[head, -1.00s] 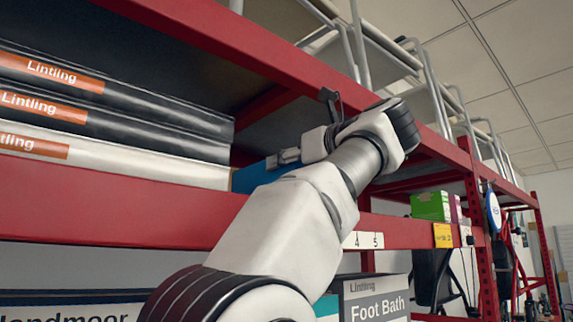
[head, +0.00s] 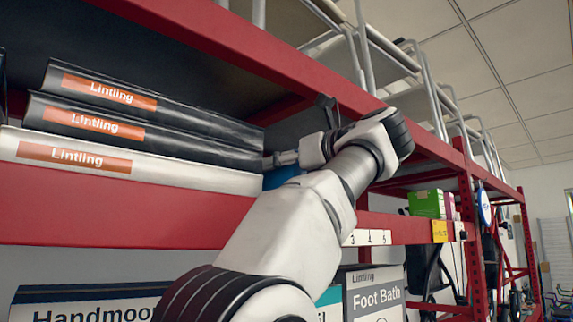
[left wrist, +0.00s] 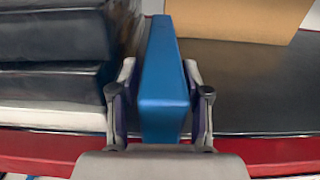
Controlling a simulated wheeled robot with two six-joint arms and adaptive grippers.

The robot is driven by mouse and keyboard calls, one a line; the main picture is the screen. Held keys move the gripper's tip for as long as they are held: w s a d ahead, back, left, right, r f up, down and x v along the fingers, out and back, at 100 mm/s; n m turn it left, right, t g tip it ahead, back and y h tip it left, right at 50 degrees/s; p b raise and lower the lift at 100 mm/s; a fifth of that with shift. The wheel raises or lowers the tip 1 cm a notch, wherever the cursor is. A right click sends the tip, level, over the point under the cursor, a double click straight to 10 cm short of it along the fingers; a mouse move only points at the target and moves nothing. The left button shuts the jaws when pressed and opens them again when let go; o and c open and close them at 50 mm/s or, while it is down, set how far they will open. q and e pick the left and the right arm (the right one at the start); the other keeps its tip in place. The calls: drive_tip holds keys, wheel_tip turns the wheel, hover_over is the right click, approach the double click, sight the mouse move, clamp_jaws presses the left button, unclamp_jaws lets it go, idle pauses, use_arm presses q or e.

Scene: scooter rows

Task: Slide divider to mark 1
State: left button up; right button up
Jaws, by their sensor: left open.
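The blue divider (head: 283,176) stands upright on the shelf, just right of the stacked Lintling boxes. In the left wrist view the divider (left wrist: 164,75) lies between the two fingers of my left gripper (left wrist: 160,112). The fingers are apart, one on each side of it; I cannot tell whether either touches. In the head view my left gripper (head: 280,160) reaches to the divider from the right and hides part of it. Marks 3, 4 and 5 (head: 366,238) show on the shelf edge; mark 1 is not visible, with my arm in front of the edge to their left.
The Lintling boxes (head: 140,125) stand close on the divider's left. A tan box (left wrist: 240,18) is behind it to the right in the wrist view. The dark shelf surface (left wrist: 265,85) right of the divider is bare. A red beam (head: 270,50) runs above my arm.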

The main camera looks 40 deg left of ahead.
use_arm(q)
drive_tip(key=shift+a, duration=0.1)
idle(0.3)
drive_tip(key=shift+d, duration=0.2)
drive_tip(key=d, duration=0.7)
drive_tip(key=shift+s+d, duration=0.2)
drive_tip(key=shift+s, duration=0.05)
drive_tip(key=shift+d, duration=0.2)
